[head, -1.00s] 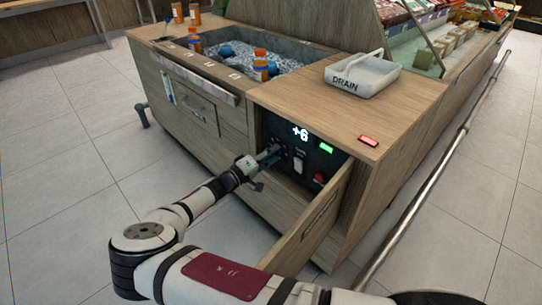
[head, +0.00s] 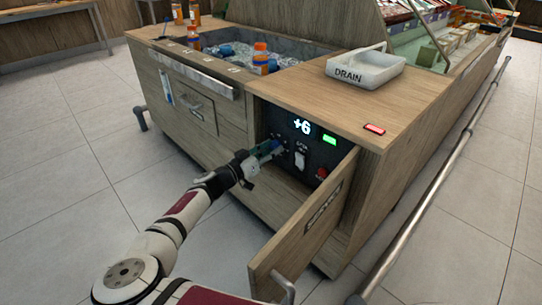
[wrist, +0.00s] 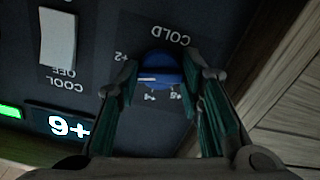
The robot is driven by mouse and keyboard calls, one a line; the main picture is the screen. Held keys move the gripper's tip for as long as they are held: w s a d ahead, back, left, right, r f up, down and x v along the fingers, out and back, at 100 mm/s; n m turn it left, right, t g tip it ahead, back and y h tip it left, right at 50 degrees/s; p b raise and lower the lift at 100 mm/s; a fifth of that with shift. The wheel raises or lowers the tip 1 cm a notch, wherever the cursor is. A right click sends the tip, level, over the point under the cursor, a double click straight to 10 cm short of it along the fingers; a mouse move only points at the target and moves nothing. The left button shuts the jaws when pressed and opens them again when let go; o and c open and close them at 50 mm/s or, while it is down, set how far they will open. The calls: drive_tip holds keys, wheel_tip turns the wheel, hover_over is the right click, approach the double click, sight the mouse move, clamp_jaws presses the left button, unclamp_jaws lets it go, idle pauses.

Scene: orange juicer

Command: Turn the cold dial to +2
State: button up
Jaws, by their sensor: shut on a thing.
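The cold dial (wrist: 160,68) is a round blue knob on a dark panel, seen upside down in the wrist view with "COLD", "+2", "+4" and "+6" printed around it. A pale line crosses the knob; I cannot tell exactly which mark it points to. My gripper (wrist: 161,84) is shut on the dial, with one green-padded finger on each side. In the head view my gripper (head: 270,150) reaches the panel's left side and hides the dial. The display (head: 302,126) reads +6, and it also shows in the wrist view (wrist: 69,125).
A white cool switch (wrist: 57,38) sits beside the dial, and a green light (head: 329,140) is lit. The open wooden door (head: 305,228) stands to the right of my arm. A drain tray (head: 364,75) rests on the counter. Open floor lies to the left.

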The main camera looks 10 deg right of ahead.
drive_tip(key=shift+f+m+b, duration=0.1)
drive_tip(key=shift+m+b, duration=0.2)
drive_tip(key=shift+m, duration=1.3)
drive_tip(key=o, duration=1.2)
drive_tip(key=shift+c, duration=0.2)
drive_tip(key=shift+a, duration=0.1)
drive_tip(key=v, duration=1.2)
